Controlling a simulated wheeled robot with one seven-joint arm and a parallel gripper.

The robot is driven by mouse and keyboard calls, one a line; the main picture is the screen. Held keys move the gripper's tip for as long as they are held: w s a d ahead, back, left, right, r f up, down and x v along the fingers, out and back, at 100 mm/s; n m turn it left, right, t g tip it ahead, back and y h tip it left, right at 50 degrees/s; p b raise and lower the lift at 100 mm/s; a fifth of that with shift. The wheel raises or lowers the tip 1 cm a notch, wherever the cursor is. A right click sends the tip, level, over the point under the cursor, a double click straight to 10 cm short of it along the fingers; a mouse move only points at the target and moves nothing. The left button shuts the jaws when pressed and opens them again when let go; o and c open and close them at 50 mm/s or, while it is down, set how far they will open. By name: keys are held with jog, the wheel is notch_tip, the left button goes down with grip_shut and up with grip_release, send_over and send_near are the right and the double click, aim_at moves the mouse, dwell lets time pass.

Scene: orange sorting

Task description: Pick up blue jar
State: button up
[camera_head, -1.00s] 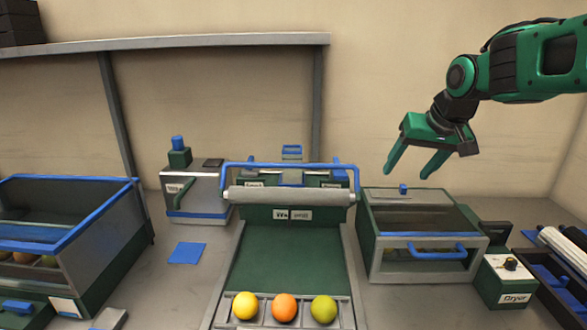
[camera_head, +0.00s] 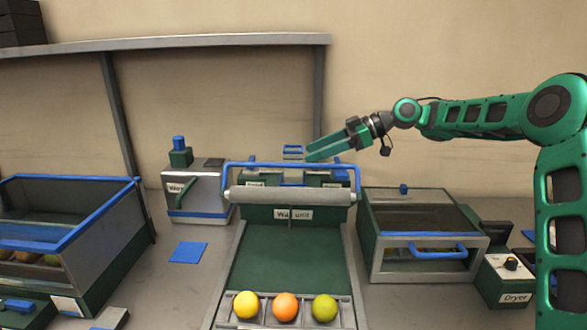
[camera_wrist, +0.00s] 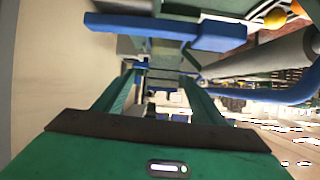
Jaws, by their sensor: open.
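A small item with a blue top and dark green lower part (camera_head: 179,152) stands on the grey and green machine at left. It is the most jar-like blue thing in view, but I cannot tell for sure that it is the blue jar. My gripper (camera_head: 308,153) is open and empty above the back of the central unit, right of that item and apart from it. Its fingers point left. In the wrist view, the open fingers (camera_wrist: 158,85) have a small blue part (camera_wrist: 142,68) visible between them; I cannot tell what it is.
The central unit has a blue rail (camera_head: 250,164) and a grey roller (camera_head: 290,196). A yellow fruit (camera_head: 246,305), an orange (camera_head: 285,306) and a green fruit (camera_head: 324,308) lie in front. A glass-topped box (camera_head: 421,197) stands at right. A large blue-rimmed bin (camera_head: 84,229) stands at left.

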aim_at(299, 156)
jog(key=shift+w+n, duration=0.1)
jog(key=shift+n, duration=0.2)
jog(key=shift+a+y, duration=0.25)
jog(key=shift+y, duration=0.05)
jog(key=x, duration=0.7)
jog(key=s+x, duration=0.1)
jog(key=x, duration=0.1)
jog(key=shift+a+r, duration=0.2)
jog(key=shift+a, duration=0.1)
jog(key=shift+w+a+f, duration=0.15)
jog(key=shift+a+f, duration=0.05)
jog(key=shift+a, duration=0.2)
jog(key=shift+c, duration=0.3)
jog(key=shift+d, duration=0.1)
jog(key=c, duration=1.2)
